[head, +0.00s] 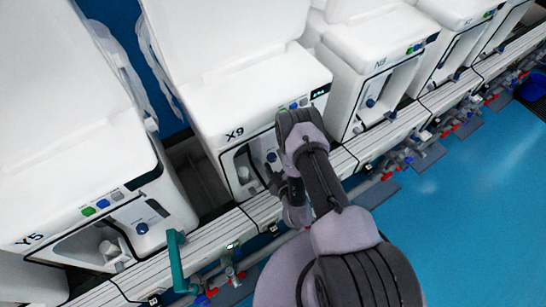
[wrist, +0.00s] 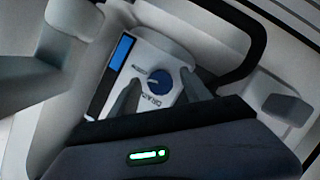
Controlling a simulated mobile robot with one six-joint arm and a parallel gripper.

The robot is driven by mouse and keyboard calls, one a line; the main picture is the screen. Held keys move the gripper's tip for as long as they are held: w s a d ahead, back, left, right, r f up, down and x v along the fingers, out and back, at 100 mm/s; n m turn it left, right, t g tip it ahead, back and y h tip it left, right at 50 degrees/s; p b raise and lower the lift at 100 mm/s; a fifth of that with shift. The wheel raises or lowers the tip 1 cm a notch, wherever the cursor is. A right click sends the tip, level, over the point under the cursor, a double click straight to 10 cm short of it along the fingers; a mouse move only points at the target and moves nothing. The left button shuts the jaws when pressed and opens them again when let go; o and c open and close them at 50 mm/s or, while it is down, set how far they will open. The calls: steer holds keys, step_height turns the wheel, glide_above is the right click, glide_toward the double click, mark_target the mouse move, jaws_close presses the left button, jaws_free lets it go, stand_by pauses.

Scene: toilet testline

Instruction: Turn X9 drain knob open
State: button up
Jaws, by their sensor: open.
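The X9 unit (head: 235,133) is a white machine with a dark-edged recess in its front. Its drain knob (wrist: 157,80) is a round blue dial with a pale mark, on a white panel above upside-down "DRAIN" lettering in the wrist view. A small blue spot in the X9 recess in the head view (head: 271,157) appears to be the same knob. My gripper (wrist: 161,88) is open, its two grey fingers on either side of the knob. Whether they touch it I cannot tell. In the head view my arm hides part of the recess and the fingers.
A blue display (wrist: 121,52) is beside the knob panel. Unit Y5 (head: 35,239) stands to the left and unit N8 (head: 381,63) to the right. Pipes with red and blue fittings (head: 387,176) run below. The blue floor (head: 470,200) is clear.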

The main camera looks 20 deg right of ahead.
steer(key=shift+s, duration=0.1)
jaws_close()
steer(key=shift+r+m+p, duration=0.3)
steer(key=shift+m+p, duration=0.1)
steer(key=shift+p, duration=0.25)
steer(key=shift+d+m+y, duration=0.1)
steer(key=shift+m+y, duration=0.2)
steer(key=shift+m, duration=0.1)
steer(key=shift+f+m+g+y, duration=0.2)
steer(key=shift+m+g+y, duration=0.1)
steer(key=shift+g, duration=0.1)
jaws_free()
